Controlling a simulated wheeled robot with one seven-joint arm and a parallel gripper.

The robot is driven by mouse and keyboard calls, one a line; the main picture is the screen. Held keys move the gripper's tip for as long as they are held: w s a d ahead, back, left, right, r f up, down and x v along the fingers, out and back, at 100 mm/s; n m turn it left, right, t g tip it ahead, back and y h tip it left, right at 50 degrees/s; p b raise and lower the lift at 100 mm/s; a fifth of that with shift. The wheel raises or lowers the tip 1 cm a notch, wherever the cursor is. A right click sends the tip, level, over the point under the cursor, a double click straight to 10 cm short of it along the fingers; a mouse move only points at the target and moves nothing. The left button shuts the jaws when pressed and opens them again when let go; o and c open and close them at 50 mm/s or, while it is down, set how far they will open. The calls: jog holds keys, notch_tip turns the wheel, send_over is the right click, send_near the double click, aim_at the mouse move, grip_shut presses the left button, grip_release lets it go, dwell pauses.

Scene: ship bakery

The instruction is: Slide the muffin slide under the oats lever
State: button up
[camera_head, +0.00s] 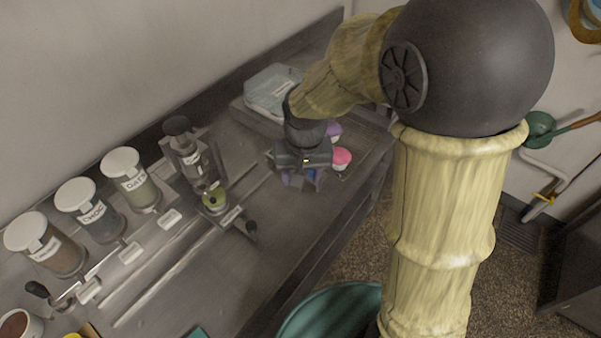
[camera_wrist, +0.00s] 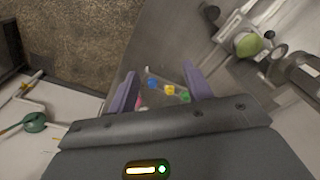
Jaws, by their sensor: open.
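The muffin slide, a small holder with a green muffin cup (camera_head: 214,200), sits on the counter rail in front of the dark dispenser (camera_head: 190,158), to the right of the oats jar. A black-knobbed handle (camera_head: 250,230) is beside it. The oats jar (camera_head: 135,182) has a white lid and an OATS label; a small white tag (camera_head: 170,218) that may be its lever stands in front. My gripper (camera_head: 305,176) is open over the counter, right of the slide and apart from it. The wrist view shows the purple fingers (camera_wrist: 160,75) spread and the green muffin (camera_wrist: 248,45) at upper right.
Choc (camera_head: 92,212) and another jar (camera_head: 45,247) stand left of the oats. Pink (camera_head: 341,157) and purple (camera_head: 333,130) cups are close to my gripper. A pale box (camera_head: 272,90) is behind.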

jog(key=g+p, duration=0.1)
jog(key=p, duration=0.2)
send_over(250, 225)
jog(key=f, duration=0.1)
jog(key=shift+d+f, duration=0.1)
jog(key=shift+f, duration=0.05)
notch_tip(250, 225, down, 18)
jog(key=p, duration=0.3)
jog(key=shift+r, duration=0.25)
dwell(0.4)
grip_shut()
